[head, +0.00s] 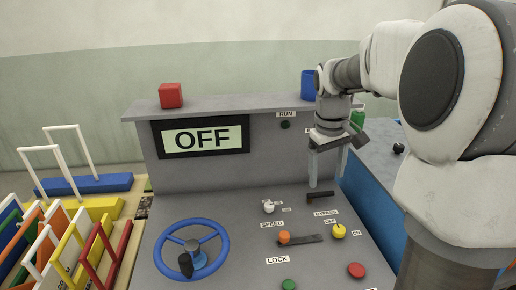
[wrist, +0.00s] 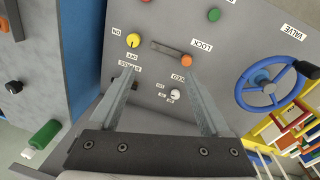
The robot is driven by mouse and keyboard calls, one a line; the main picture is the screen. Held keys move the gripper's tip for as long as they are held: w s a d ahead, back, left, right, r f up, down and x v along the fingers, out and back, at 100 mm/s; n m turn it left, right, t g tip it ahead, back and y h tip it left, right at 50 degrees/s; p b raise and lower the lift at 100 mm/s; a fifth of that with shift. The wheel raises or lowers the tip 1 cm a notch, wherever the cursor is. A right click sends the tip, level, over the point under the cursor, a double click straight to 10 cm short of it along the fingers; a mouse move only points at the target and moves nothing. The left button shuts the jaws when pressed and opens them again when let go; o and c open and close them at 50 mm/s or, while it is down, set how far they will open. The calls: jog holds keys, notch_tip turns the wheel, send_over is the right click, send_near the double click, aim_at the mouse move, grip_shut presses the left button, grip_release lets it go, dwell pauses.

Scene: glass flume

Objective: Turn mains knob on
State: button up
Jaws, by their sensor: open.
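A yellow knob (head: 338,231) sits on the sloping grey panel (head: 225,262) between an OFF and an ON label; no MAINS label is readable, and its setting is too small to tell. The yellow knob also shows in the wrist view (wrist: 133,41), beyond the left fingertip. The display (head: 201,137) reads OFF. My gripper (head: 326,180) is open and empty, pointing down over the back right of the panel, behind the yellow knob and apart from it. In the wrist view my gripper (wrist: 158,70) has its fingers wide apart.
A dark BYPASS handle (head: 320,195) lies close to the fingertips. A blue handwheel (head: 191,249) is at left. A red block (head: 171,95) stands on the ledge.

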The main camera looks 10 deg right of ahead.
jog(key=y+b, duration=0.1)
jog(key=b, duration=0.1)
send_over(339, 228)
notch_tip(339, 228, down, 9)
jog(key=shift+g, duration=0.3)
notch_tip(339, 228, down, 17)
jog(key=shift+f+b, duration=0.1)
jog(key=shift+b, duration=0.5)
jog(key=shift+c, duration=0.2)
grip_shut()
